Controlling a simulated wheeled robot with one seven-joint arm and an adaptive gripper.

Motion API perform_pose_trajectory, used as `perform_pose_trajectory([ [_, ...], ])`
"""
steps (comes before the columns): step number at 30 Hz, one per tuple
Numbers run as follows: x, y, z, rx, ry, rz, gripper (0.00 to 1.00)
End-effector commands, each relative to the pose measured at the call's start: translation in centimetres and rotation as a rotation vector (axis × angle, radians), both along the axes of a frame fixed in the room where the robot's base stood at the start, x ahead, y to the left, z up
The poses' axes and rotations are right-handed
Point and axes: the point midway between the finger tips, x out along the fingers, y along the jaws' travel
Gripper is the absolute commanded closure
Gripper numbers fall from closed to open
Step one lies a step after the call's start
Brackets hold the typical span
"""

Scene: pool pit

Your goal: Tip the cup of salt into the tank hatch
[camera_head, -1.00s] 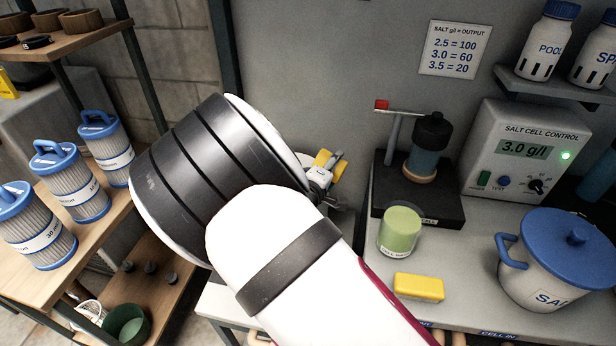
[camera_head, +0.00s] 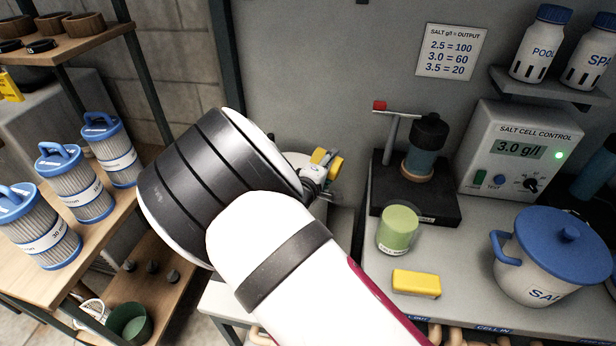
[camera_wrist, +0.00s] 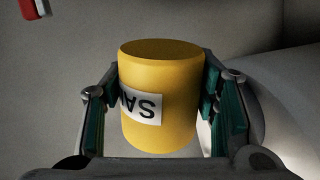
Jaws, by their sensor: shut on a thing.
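My gripper (camera_wrist: 160,98) is shut on a yellow cup (camera_wrist: 175,75). The cup sits between the two fingers in the wrist view, with a white label whose dark letters read upside down there. In the head view the cup (camera_head: 335,166) and my gripper (camera_head: 318,172) show small behind my arm, in front of the grey wall. I cannot tell the cup's tilt for sure, or see its contents. No hatch opening is clearly visible. A pale rounded surface (camera_wrist: 292,100) fills the right of the wrist view; I cannot tell whether it is the tank.
The bench at right holds a green jar (camera_head: 398,231), a yellow block (camera_head: 416,283), a blue-lidded white salt pot (camera_head: 545,275), a red-tipped stand (camera_head: 392,145) and the salt cell control box (camera_head: 520,150). Blue-capped filters (camera_head: 75,188) stand on the left shelf.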

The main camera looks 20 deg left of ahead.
Motion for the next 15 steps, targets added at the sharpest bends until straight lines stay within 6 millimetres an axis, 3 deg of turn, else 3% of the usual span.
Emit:
perform_pose_trajectory([
  [15, -0.06, 0.12, 0.30, -0.053, -0.001, 0.000, 0.76],
])
